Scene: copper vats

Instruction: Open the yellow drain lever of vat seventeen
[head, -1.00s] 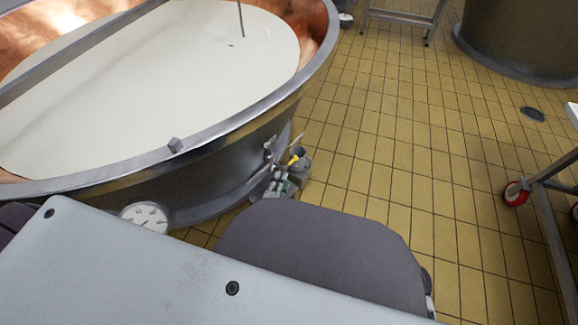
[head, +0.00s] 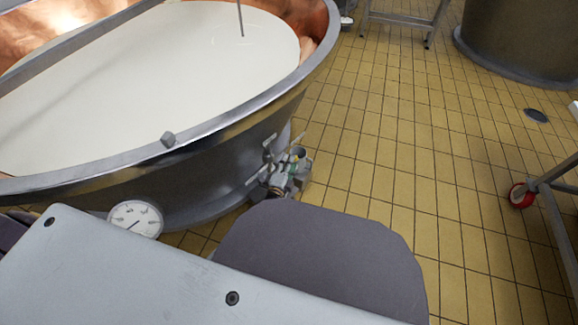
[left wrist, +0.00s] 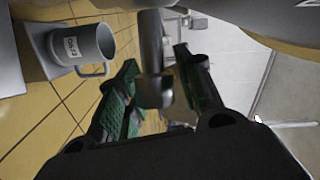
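The copper vat with a steel rim (head: 215,128) fills the upper left of the head view and holds white liquid (head: 150,75). Its drain fitting (head: 268,150) sits low on the right side. I cannot make out the yellow lever in either current view. My left gripper (head: 280,180) is at the fitting, partly hidden behind my own arm. In the left wrist view its green-padded fingers (left wrist: 156,58) stand apart, on either side of a grey metal rod with a thick rounded end (left wrist: 153,90). Gaps show beside the rod. My right gripper is not in view.
A dial gauge (head: 135,219) is on the vat's front. A red-wheeled cart (head: 521,195) stands at the right. The tiled floor (head: 390,130) between is clear.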

